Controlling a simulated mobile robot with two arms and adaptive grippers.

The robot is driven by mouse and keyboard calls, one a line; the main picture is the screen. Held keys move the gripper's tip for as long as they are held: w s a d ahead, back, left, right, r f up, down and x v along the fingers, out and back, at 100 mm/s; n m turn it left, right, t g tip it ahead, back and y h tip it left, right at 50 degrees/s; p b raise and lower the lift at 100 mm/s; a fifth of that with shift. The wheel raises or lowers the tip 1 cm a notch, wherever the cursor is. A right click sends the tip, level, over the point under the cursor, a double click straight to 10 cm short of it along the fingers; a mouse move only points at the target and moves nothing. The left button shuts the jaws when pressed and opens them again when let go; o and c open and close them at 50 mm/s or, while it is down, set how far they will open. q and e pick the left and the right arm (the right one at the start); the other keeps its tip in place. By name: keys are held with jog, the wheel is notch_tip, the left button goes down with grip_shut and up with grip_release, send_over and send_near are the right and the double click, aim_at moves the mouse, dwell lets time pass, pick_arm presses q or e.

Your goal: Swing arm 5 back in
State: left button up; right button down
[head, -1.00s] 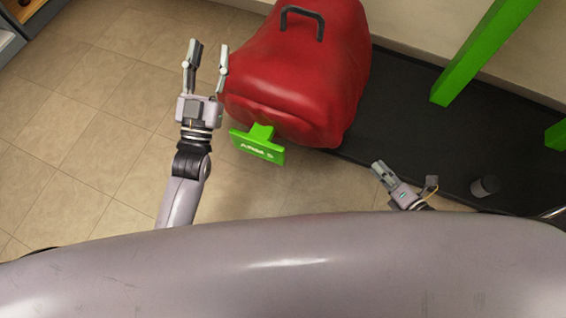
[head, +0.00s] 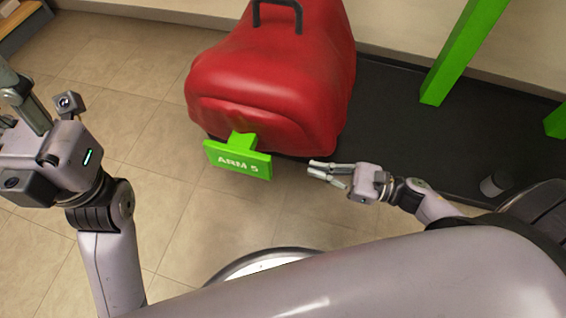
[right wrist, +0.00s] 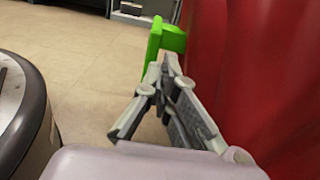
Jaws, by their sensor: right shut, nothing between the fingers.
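The green end plate of arm 5 (head: 238,162), lettered "ARM 5", sticks out at the near lower side of the red saddle (head: 270,85). In the right wrist view the green piece (right wrist: 155,42) shows beyond the fingertips, beside the red cover (right wrist: 255,70). My right gripper (head: 313,170) is shut and empty, to the right of the plate. A gap shows between its fingertips and the plate in the head view. My left gripper (head: 15,95) is at the left edge, partly cut off, well away from the plate; its opening is unclear.
A black mat (head: 400,130) lies right of the saddle, with a green post (head: 462,50) on it. A small dark cylinder (head: 495,183) stands at the mat's near side. Tiled floor (head: 130,70) left of the saddle is clear.

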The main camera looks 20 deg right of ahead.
jog(key=b+x, duration=0.2)
jog(key=x, duration=0.6)
jog(key=shift+w+a, duration=0.15)
jog(key=shift+w, duration=0.05)
